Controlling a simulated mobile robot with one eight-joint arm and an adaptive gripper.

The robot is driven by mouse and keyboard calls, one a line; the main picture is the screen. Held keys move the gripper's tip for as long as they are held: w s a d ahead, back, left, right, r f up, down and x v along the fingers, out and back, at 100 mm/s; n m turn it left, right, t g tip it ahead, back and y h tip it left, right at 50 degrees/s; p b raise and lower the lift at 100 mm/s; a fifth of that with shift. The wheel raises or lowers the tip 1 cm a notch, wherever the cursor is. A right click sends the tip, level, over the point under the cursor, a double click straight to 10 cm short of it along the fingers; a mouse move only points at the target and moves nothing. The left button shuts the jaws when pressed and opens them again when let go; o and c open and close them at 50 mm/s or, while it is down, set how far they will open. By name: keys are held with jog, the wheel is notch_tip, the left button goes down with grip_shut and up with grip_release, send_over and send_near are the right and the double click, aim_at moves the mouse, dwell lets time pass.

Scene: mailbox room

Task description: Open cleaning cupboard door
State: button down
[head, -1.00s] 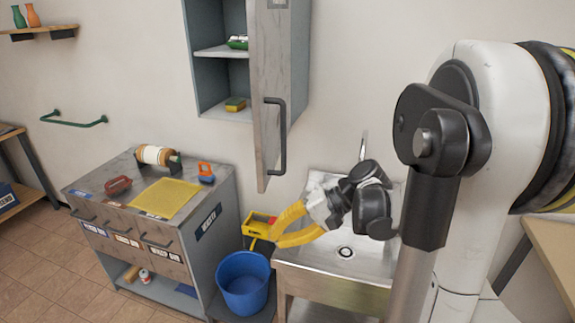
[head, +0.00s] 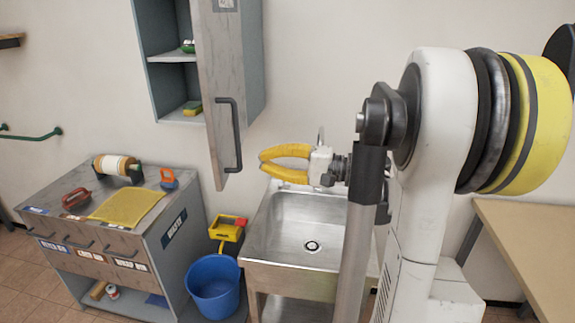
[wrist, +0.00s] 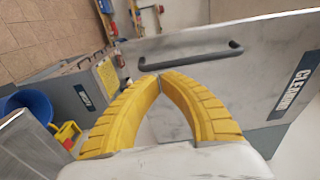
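The cleaning cupboard (head: 165,75) hangs on the wall, its door (head: 207,85) standing open and swung out from it. Shelves inside hold small items. The door's dark bar handle (head: 238,135) is vertical in the head view. In the wrist view the door (wrist: 225,95) shows a "CLEANING" label, and the handle (wrist: 190,62) lies just beyond my fingertips. My gripper (head: 262,162) has yellow fingers. It is right of the door's lower part, above the sink. Its tips (wrist: 160,77) meet in the wrist view, with nothing between them. It does not hold the handle.
A steel sink (head: 275,245) stands below my gripper. A blue bucket (head: 213,290) and a yellow-red item (head: 228,230) are left of it. A grey drawer cabinet (head: 180,235) with several items stands further left. A wooden table (head: 540,260) is at the right.

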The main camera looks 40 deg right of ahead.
jog(key=shift+x, duration=2.15)
